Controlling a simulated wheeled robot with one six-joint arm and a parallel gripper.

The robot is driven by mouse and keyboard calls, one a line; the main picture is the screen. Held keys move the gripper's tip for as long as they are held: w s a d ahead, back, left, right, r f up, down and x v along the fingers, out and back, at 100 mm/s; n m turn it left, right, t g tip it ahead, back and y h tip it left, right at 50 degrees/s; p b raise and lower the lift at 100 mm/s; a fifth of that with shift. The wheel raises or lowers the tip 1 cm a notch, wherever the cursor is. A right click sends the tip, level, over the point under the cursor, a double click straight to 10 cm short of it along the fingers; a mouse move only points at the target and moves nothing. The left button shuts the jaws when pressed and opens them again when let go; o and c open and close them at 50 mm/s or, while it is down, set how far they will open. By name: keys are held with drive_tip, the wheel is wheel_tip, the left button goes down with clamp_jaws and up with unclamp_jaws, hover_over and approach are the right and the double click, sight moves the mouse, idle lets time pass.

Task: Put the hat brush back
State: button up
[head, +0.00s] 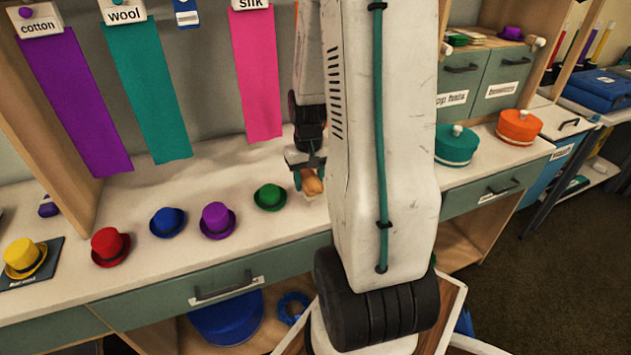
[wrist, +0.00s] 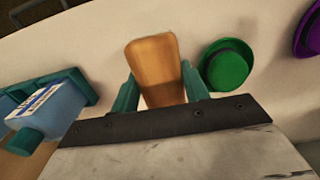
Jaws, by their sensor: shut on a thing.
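The hat brush, a tan wooden block, shows in the wrist view (wrist: 155,62) between the two teal fingers of my gripper (wrist: 158,88). My gripper is shut on it. In the head view my gripper (head: 308,174) is low over the pale counter (head: 235,165), right of the green hat, and the brush (head: 312,184) shows below its fingers. My own arm hides the counter just to the right. I cannot tell whether the brush touches the counter. Its bristles are not visible.
A green hat (wrist: 228,65) sits close right of the brush in the wrist view. A blue labelled container (wrist: 48,108) in a teal holder stands at left there. Purple (head: 217,220), blue (head: 167,222) and red (head: 110,246) hats line the counter. Teal (head: 456,146) and orange (head: 519,127) hatboxes stand right.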

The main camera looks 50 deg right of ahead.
sight(316, 181)
drive_tip(key=d, duration=0.3)
drive_tip(key=shift+w+d+f, duration=0.15)
drive_tip(key=shift+w+d, duration=0.05)
drive_tip(key=shift+w, duration=0.05)
drive_tip(key=shift+d+f, duration=0.15)
drive_tip(key=shift+f, duration=0.75)
drive_tip(key=shift+d+f, duration=0.15)
drive_tip(key=shift+f, duration=0.7)
drive_tip(key=o, duration=1)
drive_tip(key=shift+f, duration=0.15)
drive_tip(key=shift+c, duration=0.2)
